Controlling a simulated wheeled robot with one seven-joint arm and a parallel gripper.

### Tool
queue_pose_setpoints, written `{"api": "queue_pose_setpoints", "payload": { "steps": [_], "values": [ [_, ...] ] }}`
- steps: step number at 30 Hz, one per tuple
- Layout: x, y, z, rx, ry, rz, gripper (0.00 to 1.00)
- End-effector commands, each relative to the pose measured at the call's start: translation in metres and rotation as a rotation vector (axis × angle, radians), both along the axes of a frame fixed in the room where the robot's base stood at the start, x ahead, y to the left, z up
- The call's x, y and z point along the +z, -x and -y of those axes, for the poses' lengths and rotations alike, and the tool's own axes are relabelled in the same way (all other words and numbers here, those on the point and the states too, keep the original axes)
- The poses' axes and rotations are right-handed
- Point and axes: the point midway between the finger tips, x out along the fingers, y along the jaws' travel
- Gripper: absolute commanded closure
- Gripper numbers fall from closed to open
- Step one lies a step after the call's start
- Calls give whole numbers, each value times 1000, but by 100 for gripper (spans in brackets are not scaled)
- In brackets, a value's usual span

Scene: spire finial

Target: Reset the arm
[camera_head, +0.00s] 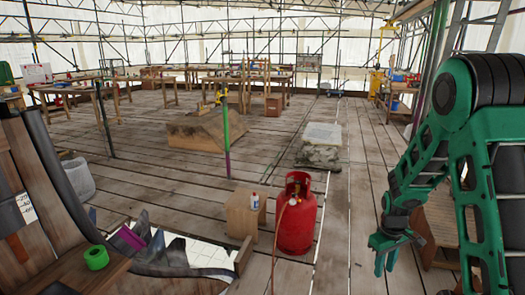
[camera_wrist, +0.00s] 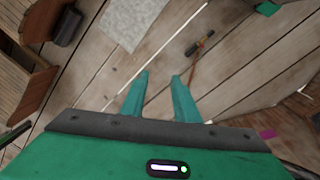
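My green arm comes in from the right side of the head view and bends down. My gripper (camera_head: 385,256) hangs above the plank floor, to the right of the red gas cylinder. In the wrist view my gripper (camera_wrist: 160,92) shows two green fingers with a clear gap between them. Nothing is held between the fingers. Plank floor lies below them.
A stone block (camera_head: 320,146) lies behind. A wooden bench with green tape (camera_head: 96,257) is front left. Open floor lies mid-right.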

Motion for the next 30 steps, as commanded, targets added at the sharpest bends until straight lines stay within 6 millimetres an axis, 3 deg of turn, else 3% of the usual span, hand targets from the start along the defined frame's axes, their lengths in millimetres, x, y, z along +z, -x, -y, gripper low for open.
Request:
{"api": "queue_pose_setpoints", "payload": {
  "steps": [1,6,15,24,30],
  "values": [
    [20,10,6,-39,1,7,72],
    [74,50,21,-174,0,11,72],
    [149,135,35,-412,-16,17,72],
    [197,230,32,-647,-50,18,72],
    [212,287,23,-784,-79,16,72]
  ]
}}
